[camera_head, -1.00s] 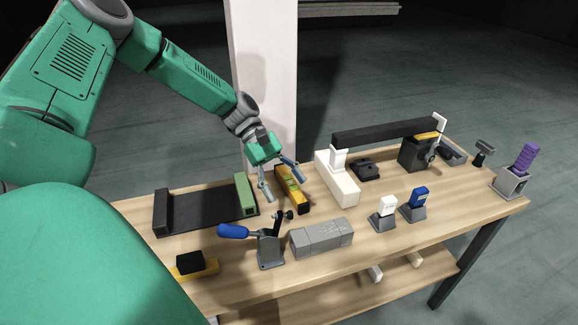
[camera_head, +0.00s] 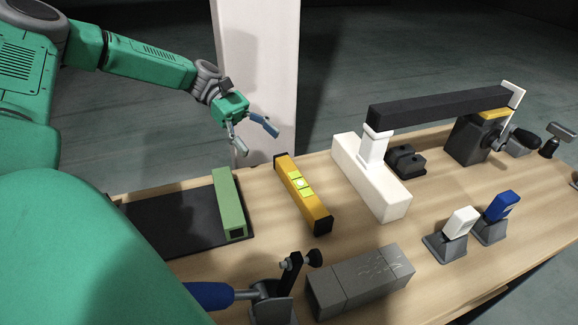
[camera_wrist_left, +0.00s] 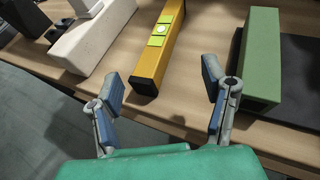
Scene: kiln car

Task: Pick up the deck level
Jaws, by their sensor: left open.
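The deck level (camera_head: 302,192) is a yellow bar with black ends and lime-green vial windows. It lies on the wooden table between the green block and the white block. My left gripper (camera_head: 257,142) is open and empty, raised near the table's far edge, apart from the level. In the left wrist view, the level (camera_wrist_left: 162,45) lies ahead of the gap between the two spread fingers (camera_wrist_left: 163,88), its near black end closest to them. My right gripper is not in view.
A green block (camera_head: 228,203) stands on a dark tray (camera_head: 172,222) left of the level. A white block (camera_head: 370,185) with a post under a black beam (camera_head: 440,105) is to the right. A blue-handled clamp (camera_head: 270,295) and a grey block (camera_head: 360,280) are nearer. A pale column rises behind.

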